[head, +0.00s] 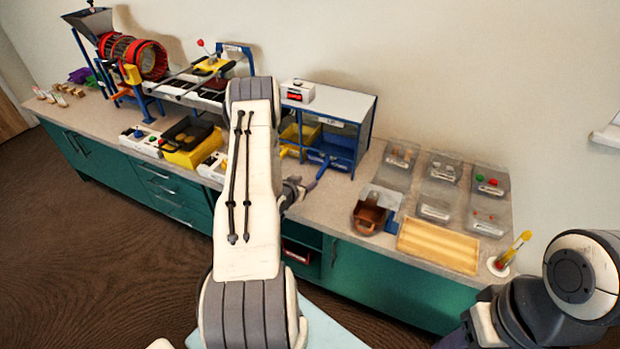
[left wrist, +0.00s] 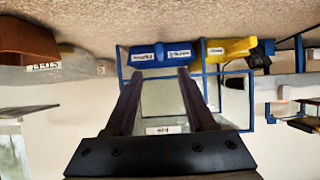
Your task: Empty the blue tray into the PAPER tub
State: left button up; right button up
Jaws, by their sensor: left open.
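A blue tray (head: 329,160) sits low in the blue-framed cabinet, just beyond my left gripper (head: 316,178). The left wrist view looks upside down and shows the blue tray (left wrist: 160,53), with white labels, beyond the fingertips. My left gripper (left wrist: 158,76) is open, its two fingers apart with nothing between them and a gap before the tray. The tray's contents are hidden. Several clear tubs (head: 437,208) with white labels stand on the counter at the right; their lettering is too small to tell which is PAPER. My right gripper is out of view.
A yellow tray (head: 293,133) sits left of the blue tray. A brown bin (head: 368,218) and a wooden board (head: 438,245) lie to the right. A red drum machine (head: 140,58) stands far left. The counter (head: 338,195) is bare before the cabinet.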

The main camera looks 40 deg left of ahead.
aim_at(317, 176)
pick_arm(q)
jog(key=shift+b+x, duration=1.55)
jog(key=shift+x, duration=1.2)
jog(key=b+x, duration=0.3)
jog(key=x, duration=0.2)
jog(key=shift+d+f+b, duration=0.15)
jog(key=shift+b, duration=0.2)
jog(key=shift+r+b+x, duration=0.2)
jog(key=shift+b+x, duration=1.15)
jog(key=shift+x, duration=0.3)
jog(key=shift+w, duration=0.1)
grip_shut()
jog(key=shift+r, duration=0.15)
